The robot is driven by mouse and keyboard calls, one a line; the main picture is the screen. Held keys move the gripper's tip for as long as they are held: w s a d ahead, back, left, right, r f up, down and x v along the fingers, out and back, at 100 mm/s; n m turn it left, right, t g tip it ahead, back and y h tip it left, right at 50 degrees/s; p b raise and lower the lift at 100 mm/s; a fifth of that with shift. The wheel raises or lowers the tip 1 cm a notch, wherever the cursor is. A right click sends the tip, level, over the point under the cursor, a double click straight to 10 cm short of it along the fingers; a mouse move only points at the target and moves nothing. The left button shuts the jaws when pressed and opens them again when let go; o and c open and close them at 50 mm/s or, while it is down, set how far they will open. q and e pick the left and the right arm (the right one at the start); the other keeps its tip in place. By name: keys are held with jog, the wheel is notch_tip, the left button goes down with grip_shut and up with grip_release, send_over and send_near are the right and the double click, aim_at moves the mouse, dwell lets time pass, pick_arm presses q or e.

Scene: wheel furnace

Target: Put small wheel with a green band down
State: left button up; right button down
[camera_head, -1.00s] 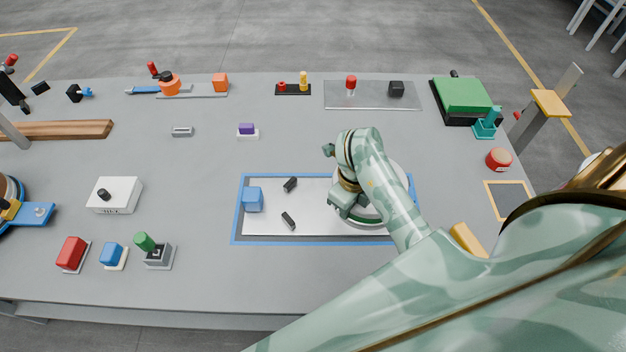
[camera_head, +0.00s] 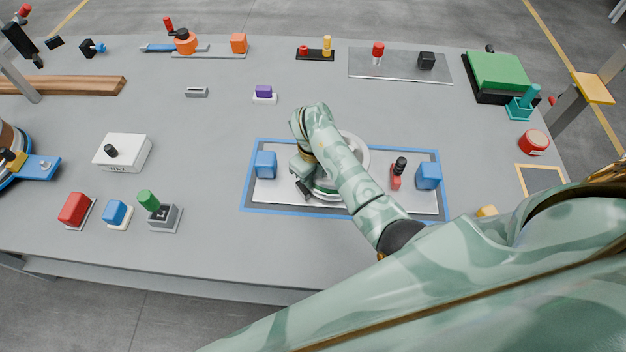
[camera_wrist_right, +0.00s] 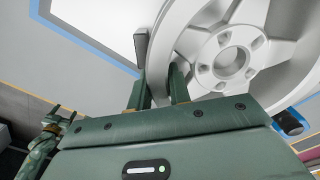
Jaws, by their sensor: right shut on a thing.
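The small white wheel with a green band (camera_head: 361,158) is over the left-middle part of the blue-edged plate (camera_head: 415,203), partly hidden behind my right forearm. A bit of its green band shows at its near side. My right gripper (camera_head: 302,186) is shut on the wheel's rim at its left side. In the right wrist view the fingers (camera_wrist_right: 161,88) straddle the rim, and the wheel's spokes and hub (camera_wrist_right: 232,62) show beside them. I cannot tell whether the wheel touches the plate.
On the plate, a blue block (camera_head: 265,164) stands left of the wheel. A red peg with a black knob (camera_head: 397,175) and another blue block (camera_head: 428,176) stand to its right. A white box (camera_head: 123,152) and red, blue and green controls are farther left. The table between is clear.

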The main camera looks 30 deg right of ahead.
jog(key=shift+w+f, duration=0.15)
jog(key=shift+f, duration=0.35)
jog(key=shift+f, duration=0.2)
jog(key=c, duration=1.3)
grip_release()
notch_tip(320, 180, up, 12)
jog(key=p, duration=0.4)
jog(key=shift+r+p, duration=0.2)
jog(key=shift+p, duration=0.2)
